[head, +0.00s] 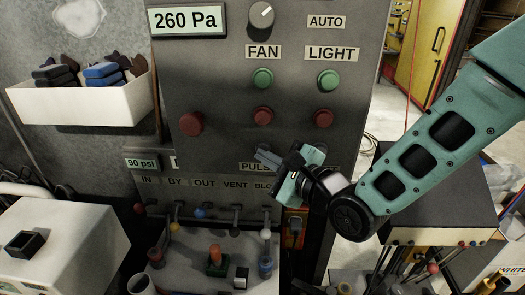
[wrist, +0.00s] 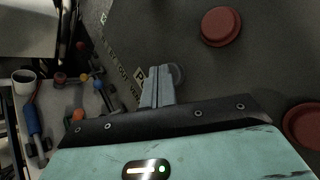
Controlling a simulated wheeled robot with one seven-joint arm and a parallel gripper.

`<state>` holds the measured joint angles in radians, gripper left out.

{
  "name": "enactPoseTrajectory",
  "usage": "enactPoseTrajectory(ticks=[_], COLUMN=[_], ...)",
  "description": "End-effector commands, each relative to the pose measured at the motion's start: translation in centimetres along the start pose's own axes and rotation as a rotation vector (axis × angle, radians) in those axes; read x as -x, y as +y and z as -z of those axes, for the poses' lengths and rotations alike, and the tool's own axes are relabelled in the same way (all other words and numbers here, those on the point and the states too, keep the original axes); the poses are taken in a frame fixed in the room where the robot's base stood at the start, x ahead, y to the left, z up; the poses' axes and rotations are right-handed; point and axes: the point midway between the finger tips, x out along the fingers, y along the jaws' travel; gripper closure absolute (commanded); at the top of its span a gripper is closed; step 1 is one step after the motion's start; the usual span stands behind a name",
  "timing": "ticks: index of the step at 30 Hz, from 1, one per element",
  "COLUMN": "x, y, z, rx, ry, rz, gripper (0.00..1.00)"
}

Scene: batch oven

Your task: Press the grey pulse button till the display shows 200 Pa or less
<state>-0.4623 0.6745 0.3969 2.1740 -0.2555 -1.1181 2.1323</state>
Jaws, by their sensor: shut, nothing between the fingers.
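The display (head: 187,21) at the top left of the panel reads 260 Pa. The label PULSE (head: 255,167) is partly covered by my gripper (head: 266,158), which is at the lower part of the panel in the head view. In the wrist view, my gripper (wrist: 160,82) is shut and empty, its fingertips pointing at the panel. A grey round button (wrist: 178,74) shows just beside and behind the fingertips, partly hidden by them. I cannot tell whether the fingertips touch it.
Red buttons (head: 263,115) and green buttons (head: 263,78) sit above my gripper on the panel, with a larger red button (head: 191,123) to the left. Below is a row of valve handles (head: 236,212) above a cluttered shelf. A white bin (head: 85,105) hangs at left.

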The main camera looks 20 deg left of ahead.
Motion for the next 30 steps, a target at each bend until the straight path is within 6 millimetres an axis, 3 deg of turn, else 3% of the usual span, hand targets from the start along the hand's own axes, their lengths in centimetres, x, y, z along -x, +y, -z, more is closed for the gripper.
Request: enactPoseTrajectory(ticks=[30], x=[1.6], y=[1.2], z=[-1.1], rx=[0.0], ry=[0.0], rz=[0.0], gripper=[1.0])
